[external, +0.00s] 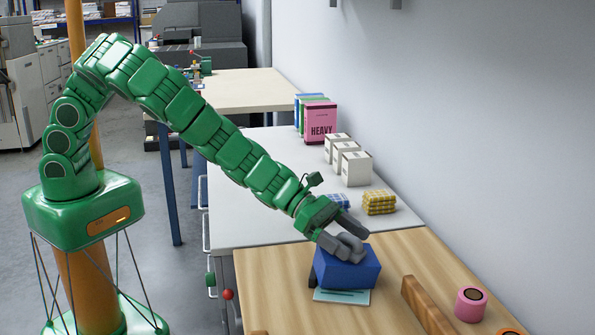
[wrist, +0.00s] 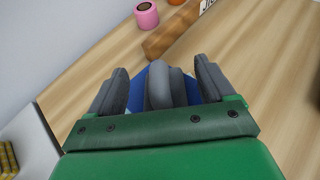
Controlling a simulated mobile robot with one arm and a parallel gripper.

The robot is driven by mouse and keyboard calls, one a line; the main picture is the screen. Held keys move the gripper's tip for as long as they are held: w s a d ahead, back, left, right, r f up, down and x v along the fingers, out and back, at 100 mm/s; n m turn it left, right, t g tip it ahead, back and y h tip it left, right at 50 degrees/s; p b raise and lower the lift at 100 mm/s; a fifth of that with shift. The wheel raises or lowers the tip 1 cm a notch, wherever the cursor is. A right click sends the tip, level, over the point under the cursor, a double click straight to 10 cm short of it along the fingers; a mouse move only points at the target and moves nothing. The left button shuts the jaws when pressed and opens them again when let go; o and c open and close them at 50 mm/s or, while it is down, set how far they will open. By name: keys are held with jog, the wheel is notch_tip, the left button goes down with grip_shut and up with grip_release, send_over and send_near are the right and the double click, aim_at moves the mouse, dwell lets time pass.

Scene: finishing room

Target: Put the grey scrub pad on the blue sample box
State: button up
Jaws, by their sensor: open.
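The blue sample box (external: 346,272) stands on the wooden table, partly on a teal card. The grey scrub pad (external: 349,241) appears to lie on top of the box, partly hidden by my fingers in the external view. My gripper (wrist: 160,67) is open, with its grey fingers on either side of the grey scrub pad (wrist: 166,90). Gaps show between the pad and both fingers. Blue of the sample box (wrist: 138,97) shows beneath the pad in the wrist view.
A wooden bar (external: 425,305) and a pink roll (external: 471,304) lie right of the box. A teal card (external: 342,297) lies at its front. Yellow checked pads (external: 379,202) and white boxes (external: 356,168) stand on the grey table behind. Wood left of the box is clear.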

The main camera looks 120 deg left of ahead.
jog(key=shift+r, duration=0.15)
jog(key=shift+v, duration=1.35)
jog(key=v, duration=0.9)
jog(key=shift+s, duration=0.2)
jog(key=shift+r, duration=0.1)
